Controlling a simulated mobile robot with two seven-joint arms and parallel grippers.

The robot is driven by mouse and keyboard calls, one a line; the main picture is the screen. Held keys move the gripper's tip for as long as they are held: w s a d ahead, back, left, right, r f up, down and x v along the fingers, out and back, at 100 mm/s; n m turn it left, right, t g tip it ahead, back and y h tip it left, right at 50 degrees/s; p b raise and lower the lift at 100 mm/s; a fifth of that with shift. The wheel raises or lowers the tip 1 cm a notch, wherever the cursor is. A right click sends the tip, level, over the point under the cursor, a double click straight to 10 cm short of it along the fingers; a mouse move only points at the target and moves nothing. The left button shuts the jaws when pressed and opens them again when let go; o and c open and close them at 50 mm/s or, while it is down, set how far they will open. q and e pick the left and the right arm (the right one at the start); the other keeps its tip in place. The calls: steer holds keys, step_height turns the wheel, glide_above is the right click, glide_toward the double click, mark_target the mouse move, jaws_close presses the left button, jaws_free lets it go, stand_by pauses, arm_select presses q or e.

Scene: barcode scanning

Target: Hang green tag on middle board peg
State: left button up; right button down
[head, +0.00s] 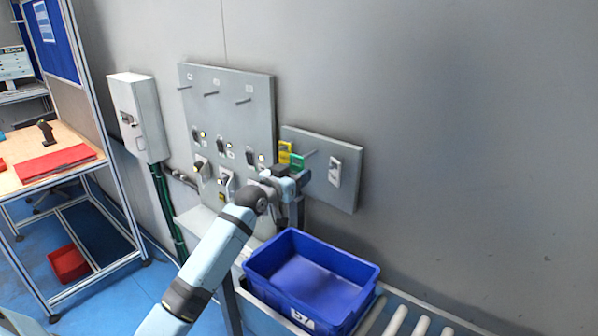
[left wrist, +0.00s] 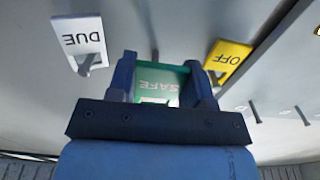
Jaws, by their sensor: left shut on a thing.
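My left gripper (head: 291,176) is shut on the green tag (head: 297,161) in front of the small grey board (head: 348,190). In the left wrist view the green tag (left wrist: 160,82), reading SAFE, sits between my left gripper's fingers (left wrist: 160,80). A bare middle peg (head: 310,153) sticks out of the small board, between the yellow tag (head: 285,152) and the white tag (head: 335,172). The peg's end shows beyond the green tag in the wrist view (left wrist: 154,50); I cannot tell whether they touch. My right gripper is out of view.
A larger grey board (head: 228,120) to the left carries bare upper pegs, switches and lights. A blue crate (head: 350,262) stands below on a roller conveyor (head: 398,320). In the wrist view, the yellow OFF tag (left wrist: 228,60) and white DUE tag (left wrist: 82,42) flank the gripper closely.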

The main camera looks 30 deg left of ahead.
arm_select(q)
steer(key=shift+s, duration=0.2)
stand_by(0.3)
steer(key=shift+s+a+p, duration=0.15)
steer(key=shift+s+p, duration=0.3)
steer(key=shift+s, duration=1.05)
steer(key=shift+s+a+p, duration=0.1)
steer(key=shift+s+p, duration=0.3)
steer(key=shift+s, duration=1.05)
